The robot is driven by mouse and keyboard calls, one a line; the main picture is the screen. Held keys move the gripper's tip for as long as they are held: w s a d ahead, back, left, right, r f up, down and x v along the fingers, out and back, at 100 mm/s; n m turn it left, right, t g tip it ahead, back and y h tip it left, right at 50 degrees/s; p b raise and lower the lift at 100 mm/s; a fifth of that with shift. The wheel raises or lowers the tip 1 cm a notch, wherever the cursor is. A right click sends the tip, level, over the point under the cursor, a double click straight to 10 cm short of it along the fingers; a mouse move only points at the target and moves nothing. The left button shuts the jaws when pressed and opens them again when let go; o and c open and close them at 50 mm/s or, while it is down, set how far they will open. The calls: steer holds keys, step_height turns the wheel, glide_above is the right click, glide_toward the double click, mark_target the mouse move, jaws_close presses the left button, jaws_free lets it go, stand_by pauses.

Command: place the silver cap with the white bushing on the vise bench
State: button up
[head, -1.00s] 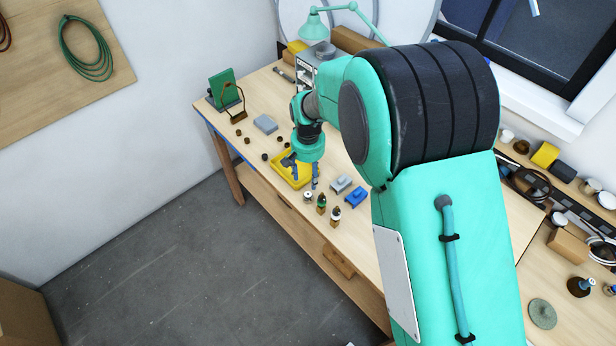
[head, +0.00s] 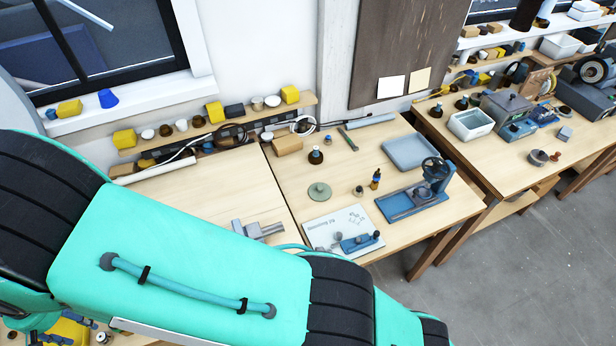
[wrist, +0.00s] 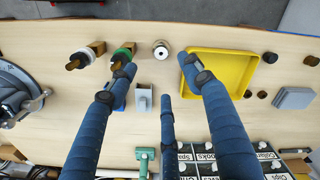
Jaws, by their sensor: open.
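The silver cap with a white bushing (wrist: 161,48) stands on the wooden bench in the wrist view, between the yellow tray and a cap with a green bushing (wrist: 123,54). My gripper (wrist: 160,74) is open and empty, with its blue fingers spread near the silver cap; I see no contact. A grey metal device with a round base (wrist: 22,92), perhaps the vise, shows at the left of the wrist view. In the head view, a grey vise-like block (head: 258,231) stands on the bench, partly hidden by my arm.
The yellow tray (wrist: 251,70) lies right of the silver cap. A grey block (wrist: 144,99) and another cap (wrist: 81,60) stand nearby. In the head view, a blue press (head: 430,188) and a printed sheet (head: 320,230) are farther right.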

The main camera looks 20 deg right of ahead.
steer(key=w+d+r+m+t, duration=0.1)
steer(key=w+d+r, duration=0.3)
steer(key=d+r, duration=0.45)
steer(key=w+d+r+m+y, duration=0.1)
steer(key=w+d+r, duration=0.3)
steer(key=d+r, duration=0.45)
steer(key=w+d+r+m+t, duration=0.1)
steer(key=w+d+r, duration=0.4)
steer(key=d+r, duration=0.3)
steer(key=s+d+r+m, duration=0.1)
steer(key=d+r, duration=0.3)
steer(key=d, duration=0.6)
steer(key=s+d+r+m, duration=0.1)
steer(key=d+r, duration=0.4)
steer(key=d, duration=0.5)
steer(key=s+d+r+m+t, duration=0.1)
steer(key=s+d+m, duration=0.1)
steer(key=s+d, duration=0.7)
steer(key=s+d+r+m+t+h, duration=0.1)
steer(key=s+d+r+m+t, duration=0.1)
steer(key=s+d, duration=0.8)
steer(key=d, duration=0.4)
steer(key=shift+d+t, duration=0.3)
steer(key=shift+d, duration=0.1)
step_height(320, 180, down, 16)
steer(key=b, duration=1.5)
steer(key=shift+r+b, duration=0.2)
steer(key=shift+b, duration=0.2)
